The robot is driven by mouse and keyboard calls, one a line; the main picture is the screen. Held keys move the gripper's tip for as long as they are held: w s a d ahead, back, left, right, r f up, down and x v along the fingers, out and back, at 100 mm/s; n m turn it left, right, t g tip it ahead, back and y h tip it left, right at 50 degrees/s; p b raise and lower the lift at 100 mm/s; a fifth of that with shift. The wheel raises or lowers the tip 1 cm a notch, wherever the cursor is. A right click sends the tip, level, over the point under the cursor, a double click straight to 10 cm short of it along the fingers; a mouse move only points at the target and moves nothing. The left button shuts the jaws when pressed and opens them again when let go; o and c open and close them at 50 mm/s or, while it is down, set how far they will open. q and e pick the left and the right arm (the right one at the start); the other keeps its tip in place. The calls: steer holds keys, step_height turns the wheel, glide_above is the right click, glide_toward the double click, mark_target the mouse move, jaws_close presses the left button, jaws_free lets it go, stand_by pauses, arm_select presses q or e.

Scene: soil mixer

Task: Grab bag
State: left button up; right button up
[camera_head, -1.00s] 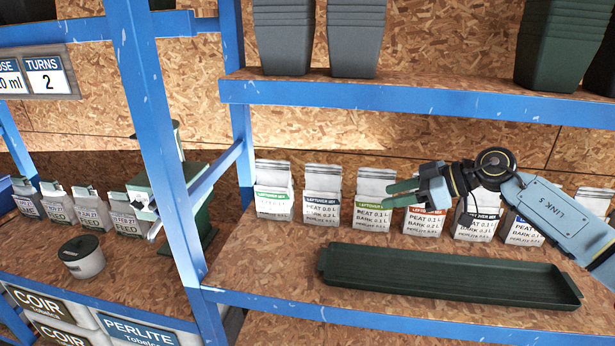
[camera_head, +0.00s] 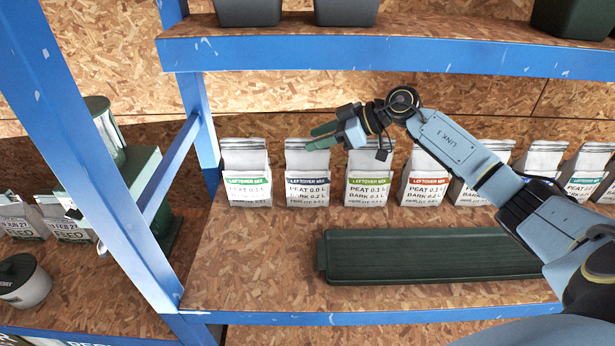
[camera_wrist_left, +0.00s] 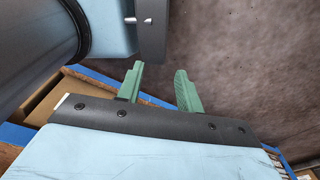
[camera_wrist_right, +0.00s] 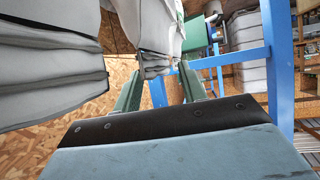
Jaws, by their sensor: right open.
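A row of white and grey bags with coloured "LEFTOVER MIX" labels stands on the middle shelf. From the left come the green-label bag (camera_head: 247,185), the dark-blue-label bag (camera_head: 307,187), the olive-label bag (camera_head: 369,187) and the red-label bag (camera_head: 425,187). My right gripper (camera_head: 318,136) is open and empty, near the tops of the dark-blue-label and olive-label bags, pointing left. In the right wrist view, a bag (camera_wrist_right: 155,32) lies ahead of its parted green fingers (camera_wrist_right: 158,82). My left gripper (camera_wrist_left: 160,80) shows only in its wrist view, open and empty.
A long dark green tray (camera_head: 420,262) lies in front of the bags. A blue post (camera_head: 95,150) and a diagonal brace (camera_head: 172,168) bound the left. The upper shelf's blue edge (camera_head: 370,60) runs above, carrying dark pots (camera_head: 346,10).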

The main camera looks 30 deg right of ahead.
steer(key=shift+x, duration=0.8)
steer(key=c, duration=0.4)
arm_select(q)
steer(key=shift+w, duration=0.6)
arm_select(e)
jaws_close()
steer(key=shift+r, duration=0.1)
